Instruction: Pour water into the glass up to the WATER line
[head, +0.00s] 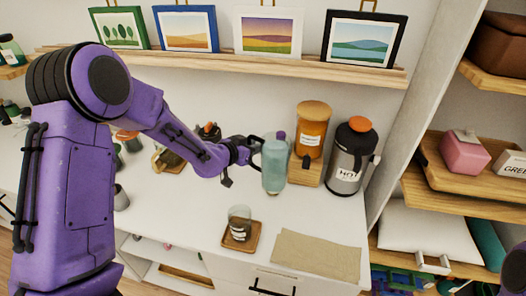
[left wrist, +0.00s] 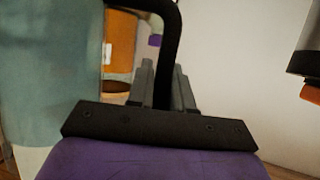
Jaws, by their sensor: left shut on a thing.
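The light teal jug (head: 274,170) is upright at the back of the white counter, in front of an amber jar. My left gripper (head: 254,152) is at its left side. In the left wrist view the fingers (left wrist: 162,85) are shut on the jug's black handle (left wrist: 170,35), and the teal body (left wrist: 50,70) fills the left. I cannot tell whether the jug's base touches the counter. The glass (head: 240,221) stands upright on a small wooden coaster (head: 229,246), nearer and left of the jug. A label shows low on it; its line is too small to read. My right gripper is not in view.
The amber jar (head: 311,130) on a wooden board and a grey flask (head: 350,158) with an orange top stand close right of the jug. A beige cloth (head: 316,262) lies right of the glass. Counter between jug and glass is clear. A picture shelf (head: 230,64) runs above.

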